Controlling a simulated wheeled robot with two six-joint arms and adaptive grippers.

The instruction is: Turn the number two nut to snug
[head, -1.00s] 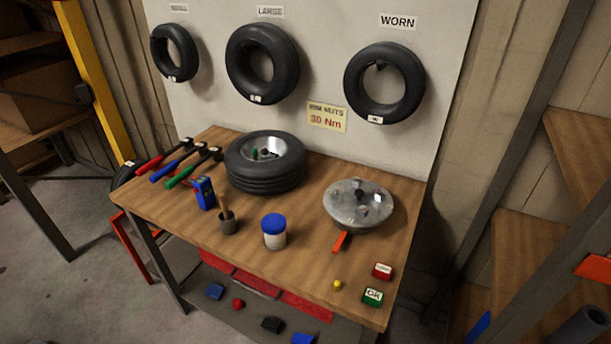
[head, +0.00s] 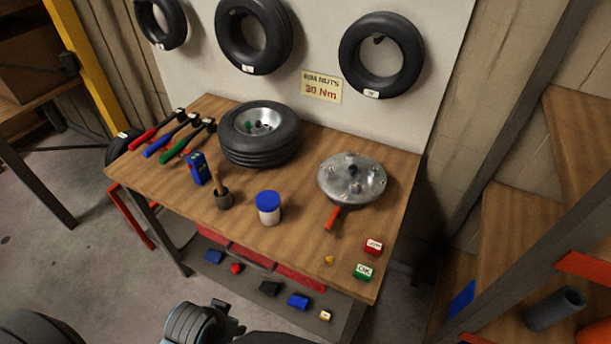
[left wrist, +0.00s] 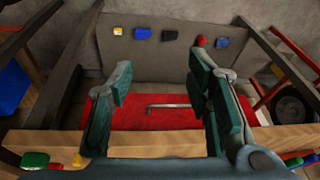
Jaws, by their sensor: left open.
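A silver round hub plate (head: 352,180) with several nuts or studs on its face lies on the right of the workbench (head: 300,225) in the head view. An orange-handled tool (head: 332,218) sticks out from its front edge. I cannot read nut numbers at this size. My left gripper (left wrist: 160,75) is open and empty in the left wrist view, low in front of the bench, apart from the plate. Part of my left arm shows at the bottom of the head view. My right gripper is not in view.
A red drawer (left wrist: 150,116) and lower shelf (left wrist: 165,62) face my left gripper. Shelving stands at right.

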